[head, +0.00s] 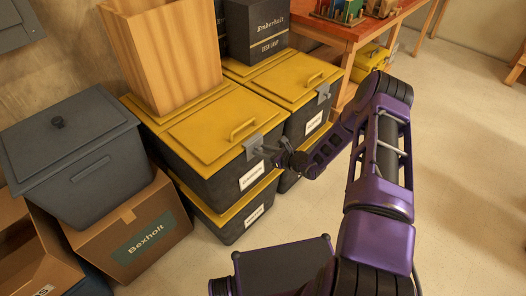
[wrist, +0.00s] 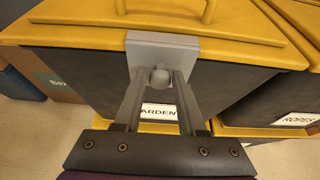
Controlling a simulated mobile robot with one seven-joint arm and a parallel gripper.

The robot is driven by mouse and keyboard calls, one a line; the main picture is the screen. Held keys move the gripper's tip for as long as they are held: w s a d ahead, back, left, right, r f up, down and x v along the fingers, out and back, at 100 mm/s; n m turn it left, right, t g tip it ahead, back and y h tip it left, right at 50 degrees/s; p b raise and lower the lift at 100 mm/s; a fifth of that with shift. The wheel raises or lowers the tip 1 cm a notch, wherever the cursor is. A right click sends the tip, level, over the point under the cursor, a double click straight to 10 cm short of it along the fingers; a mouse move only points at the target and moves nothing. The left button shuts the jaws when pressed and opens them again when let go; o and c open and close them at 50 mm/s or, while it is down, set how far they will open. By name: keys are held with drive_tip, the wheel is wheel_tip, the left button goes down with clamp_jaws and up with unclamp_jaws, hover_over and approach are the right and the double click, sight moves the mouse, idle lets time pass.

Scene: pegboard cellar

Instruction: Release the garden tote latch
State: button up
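The garden tote (head: 215,180) is a dark box with a yellow lid (head: 200,135), stacked on a similar tote. Its label (wrist: 159,111) reads "ARDEN" in the wrist view, partly hidden by my fingers. A grey latch (wrist: 176,48) hangs over the lid's front edge, with a round knob (wrist: 159,78) low on it. The latch also shows in the head view (head: 253,144). My gripper (wrist: 159,76) is at the latch, one finger on each side of the knob. The fingers are apart, with a narrow gap beside the knob; contact is not clear.
A tall wooden box (head: 165,55) stands on the garden tote's lid. Another yellow-lidded tote (head: 305,110) stands close on the right. A grey lidded bin (head: 75,150) rests on a Bexholt carton (head: 145,235) at left. The floor (head: 465,150) to the right is clear.

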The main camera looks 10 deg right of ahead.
clamp_jaws()
idle(1.1)
